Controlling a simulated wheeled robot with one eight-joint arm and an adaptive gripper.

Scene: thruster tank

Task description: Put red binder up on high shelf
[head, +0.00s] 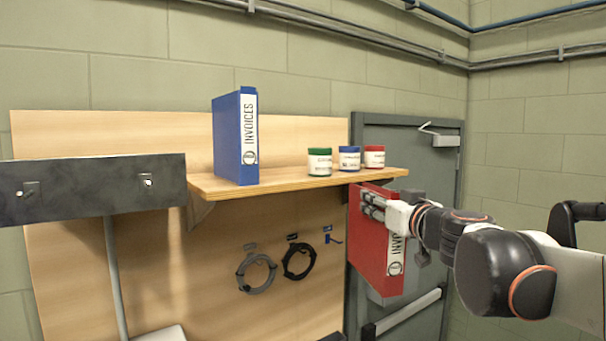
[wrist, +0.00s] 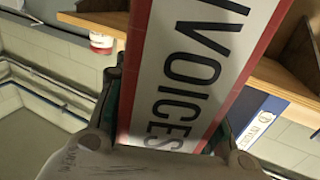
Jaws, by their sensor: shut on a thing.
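The red binder (head: 369,245) is upright in my gripper (head: 372,206), below and in front of the right end of the high shelf (head: 290,184) in the head view. My gripper is shut on it near its top. In the wrist view the red binder's white INVOICES label (wrist: 190,75) fills the middle, with my gripper (wrist: 170,130) around it. The wooden high shelf (wrist: 285,75) shows beside it there. The binder's lower part is out of the wrist view.
On the shelf stand a blue binder (head: 228,140) at the left and green (head: 320,163), blue (head: 349,159) and red-lidded (head: 374,157) jars at the right. Free shelf room lies between blue binder and jars. Cable coils (head: 257,273) hang below. A grey door (head: 425,150) is behind.

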